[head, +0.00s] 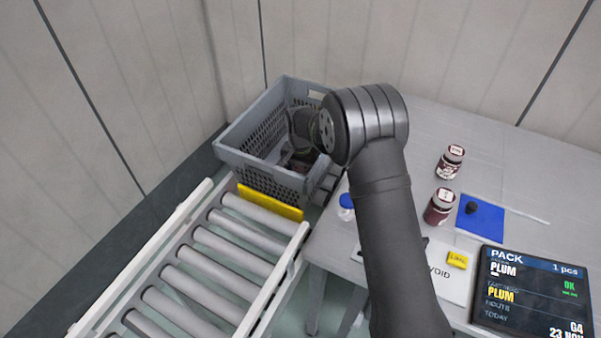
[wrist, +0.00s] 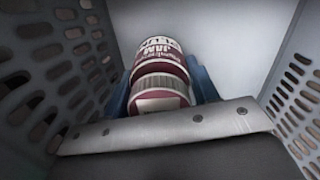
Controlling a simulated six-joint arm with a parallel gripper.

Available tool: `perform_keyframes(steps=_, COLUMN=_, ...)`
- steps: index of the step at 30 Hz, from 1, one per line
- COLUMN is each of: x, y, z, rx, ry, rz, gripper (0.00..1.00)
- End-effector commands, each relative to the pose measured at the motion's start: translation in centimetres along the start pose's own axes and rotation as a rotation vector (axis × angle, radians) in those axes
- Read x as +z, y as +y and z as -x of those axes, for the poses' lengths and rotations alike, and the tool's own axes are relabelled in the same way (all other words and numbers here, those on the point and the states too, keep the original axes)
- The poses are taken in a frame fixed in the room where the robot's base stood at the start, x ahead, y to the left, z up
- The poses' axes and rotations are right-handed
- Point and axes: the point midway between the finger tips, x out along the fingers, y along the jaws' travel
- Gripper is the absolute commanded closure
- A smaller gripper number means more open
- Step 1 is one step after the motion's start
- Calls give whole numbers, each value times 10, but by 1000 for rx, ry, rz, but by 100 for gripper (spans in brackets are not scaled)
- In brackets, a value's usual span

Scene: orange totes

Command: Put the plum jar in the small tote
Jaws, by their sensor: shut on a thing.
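A grey tote (head: 242,165) with perforated walls stands at the far end of the conveyor; it is the only tote I see. My gripper (head: 297,153) reaches down inside it, mostly hidden by the tote wall and my arm. In the wrist view, the blue fingers of my gripper (wrist: 161,88) are shut on a dark red jar (wrist: 160,66) whose label reads JAM; its flavour is not legible. The jar is between the tote's perforated walls (wrist: 50,70), over the pale tote floor. I cannot tell whether it touches the floor.
A blue-lidded container (head: 346,206), blue mat (head: 487,218), yellow block (head: 457,260) and PLUM order screen (head: 533,297) are also there. A yellow bar (head: 270,203) separates conveyor (head: 205,270) and tote.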

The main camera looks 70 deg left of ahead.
Motion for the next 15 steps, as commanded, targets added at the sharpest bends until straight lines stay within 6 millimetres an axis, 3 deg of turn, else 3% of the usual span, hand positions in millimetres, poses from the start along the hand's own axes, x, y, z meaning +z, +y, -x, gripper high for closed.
perform_keyframes(steps=5, x=0, y=0, z=-2, rx=0, ry=0, rz=0, gripper=80)
perform_keyframes(steps=6, x=0, y=0, z=-2, rx=0, ry=-1, rz=0, gripper=40)
perform_keyframes(steps=9, x=0, y=0, z=-2, rx=0, ry=-1, rz=0, gripper=25)
perform_keyframes(steps=15, x=0, y=0, z=-2, rx=0, ry=0, rz=0, gripper=25)
